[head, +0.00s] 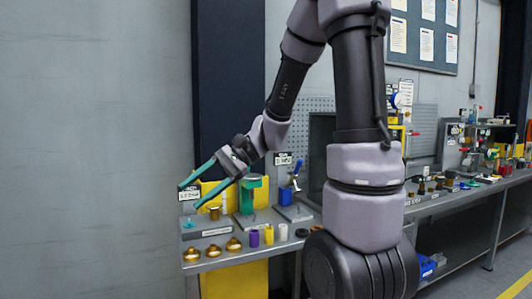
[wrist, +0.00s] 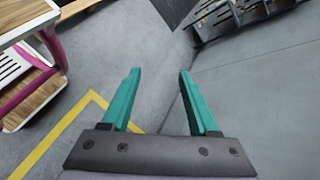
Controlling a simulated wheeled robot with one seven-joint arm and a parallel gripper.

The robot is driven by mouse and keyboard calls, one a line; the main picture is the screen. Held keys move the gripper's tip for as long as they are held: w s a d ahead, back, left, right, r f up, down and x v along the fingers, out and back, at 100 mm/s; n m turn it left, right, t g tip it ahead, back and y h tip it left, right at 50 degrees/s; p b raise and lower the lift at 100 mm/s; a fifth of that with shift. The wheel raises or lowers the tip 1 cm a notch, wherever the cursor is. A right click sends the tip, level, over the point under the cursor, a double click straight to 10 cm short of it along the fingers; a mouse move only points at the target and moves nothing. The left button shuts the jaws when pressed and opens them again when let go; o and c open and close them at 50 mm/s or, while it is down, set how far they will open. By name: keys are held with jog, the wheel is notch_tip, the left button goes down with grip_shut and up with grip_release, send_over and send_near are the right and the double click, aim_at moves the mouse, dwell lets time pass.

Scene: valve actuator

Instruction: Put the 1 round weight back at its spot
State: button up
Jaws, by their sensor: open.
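Three round brass pieces with knobs stand in a row along the front edge of the table in the head view: a left one (head: 191,254), a middle one (head: 212,251) and a right one (head: 233,244). I cannot tell which is the round weight of the task. A small brass-brown cylinder (head: 215,213) stands behind them on a grey plate (head: 205,227). My gripper (head: 189,197) is open and empty, in the air above the table's left end. In the wrist view my gripper (wrist: 159,72) has nothing between its teal fingers.
A purple cylinder (head: 254,238), a yellow one (head: 268,234) and a white one (head: 283,232) stand right of the brass pieces. A green stand (head: 247,197) and a blue-handled clamp (head: 290,190) rise behind. The wrist view shows floor, a yellow line (wrist: 62,135) and a wood-topped table (wrist: 30,15).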

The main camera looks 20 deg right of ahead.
jog(key=s+d+r+n+t+h, duration=0.2)
jog(key=s+d+r+t+h, duration=0.1)
jog(key=d, duration=0.4)
jog(key=s+d+r+n+t+h, duration=0.2)
jog(key=s+d+r+t+h, duration=0.2)
jog(key=d+r+h, duration=0.2)
jog(key=shift+s+d+t, duration=0.2)
jog(key=shift+d+t, duration=0.1)
jog(key=shift+d, duration=0.2)
